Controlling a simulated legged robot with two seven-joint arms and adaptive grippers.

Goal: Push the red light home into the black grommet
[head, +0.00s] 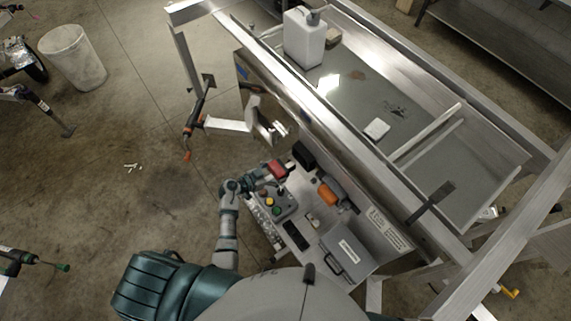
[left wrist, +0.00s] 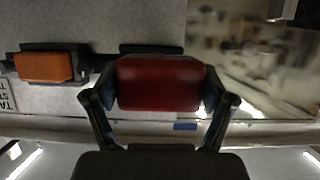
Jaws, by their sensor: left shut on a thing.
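The red light (head: 278,168) is held between the fingers of my left gripper (head: 270,175). In the left wrist view the red light (left wrist: 160,83) fills the space between both fingers of the left gripper (left wrist: 160,100). The black grommet (head: 303,154) is on the trailer's side panel, just up and right of the light in the head view. In the left wrist view a dark edge of the grommet (left wrist: 150,48) shows above the light, and the rest is hidden behind it. I cannot tell whether light and grommet touch. My right gripper is not in view.
An orange light (head: 327,195) in a black mount is beside the grommet. A control box with coloured buttons (head: 275,205) and a grey case (head: 347,253) are close by. A white jug (head: 304,38) stands on the trailer.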

